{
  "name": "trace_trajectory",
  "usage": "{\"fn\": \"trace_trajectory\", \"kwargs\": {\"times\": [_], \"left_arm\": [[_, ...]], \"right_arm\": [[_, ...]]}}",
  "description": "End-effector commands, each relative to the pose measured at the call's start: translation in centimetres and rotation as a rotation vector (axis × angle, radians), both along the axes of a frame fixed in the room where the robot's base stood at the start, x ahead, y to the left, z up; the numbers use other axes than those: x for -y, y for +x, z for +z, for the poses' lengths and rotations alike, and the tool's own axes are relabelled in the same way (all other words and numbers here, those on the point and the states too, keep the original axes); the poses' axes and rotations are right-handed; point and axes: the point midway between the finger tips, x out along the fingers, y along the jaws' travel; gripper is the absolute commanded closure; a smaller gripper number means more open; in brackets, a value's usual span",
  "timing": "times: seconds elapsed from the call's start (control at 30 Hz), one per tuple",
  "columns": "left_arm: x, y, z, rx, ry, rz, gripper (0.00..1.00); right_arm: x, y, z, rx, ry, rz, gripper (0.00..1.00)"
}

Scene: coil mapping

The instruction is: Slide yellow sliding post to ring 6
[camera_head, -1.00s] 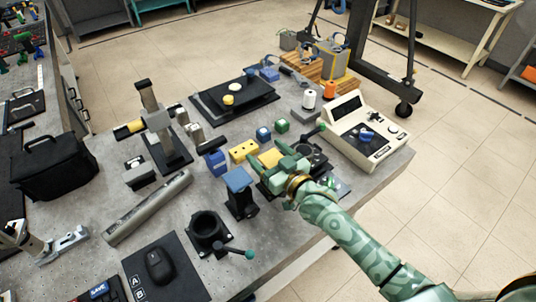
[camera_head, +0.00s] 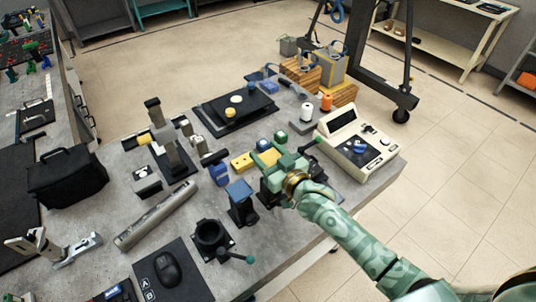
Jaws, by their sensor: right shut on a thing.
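My right gripper (camera_head: 272,160) reaches in from the lower right over the middle of the bench. It is shut on a yellow piece (camera_head: 266,158), mostly covered by the green fingers; I cannot tell whether this is the sliding post. A yellow block with dark holes (camera_head: 242,163) sits just left of it. I cannot make out ring numbers. My left gripper is not in view.
A blue-topped black stand (camera_head: 240,193) and a black round holder (camera_head: 210,238) stand in front. A beige console (camera_head: 358,145) is at the right. A black plate (camera_head: 235,108) lies behind, near a spool (camera_head: 307,111).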

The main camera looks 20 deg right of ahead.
Motion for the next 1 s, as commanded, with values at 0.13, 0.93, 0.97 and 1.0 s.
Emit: {"fn": "trace_trajectory", "kwargs": {"times": [0.13,0.93,0.97,1.0], "left_arm": [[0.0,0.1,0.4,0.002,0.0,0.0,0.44],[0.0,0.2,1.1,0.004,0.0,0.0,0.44],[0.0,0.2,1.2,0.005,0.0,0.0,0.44],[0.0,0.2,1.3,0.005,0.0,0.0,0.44]], "right_arm": [[0.0,0.1,0.7,0.008,0.003,-0.001,0.88],[1.2,-3.4,0.4,0.0,-0.001,0.0,0.25],[1.5,-4.2,0.4,0.0,-0.001,0.0,0.25],[1.9,-5.2,0.4,0.001,-0.001,0.0,0.25]]}}
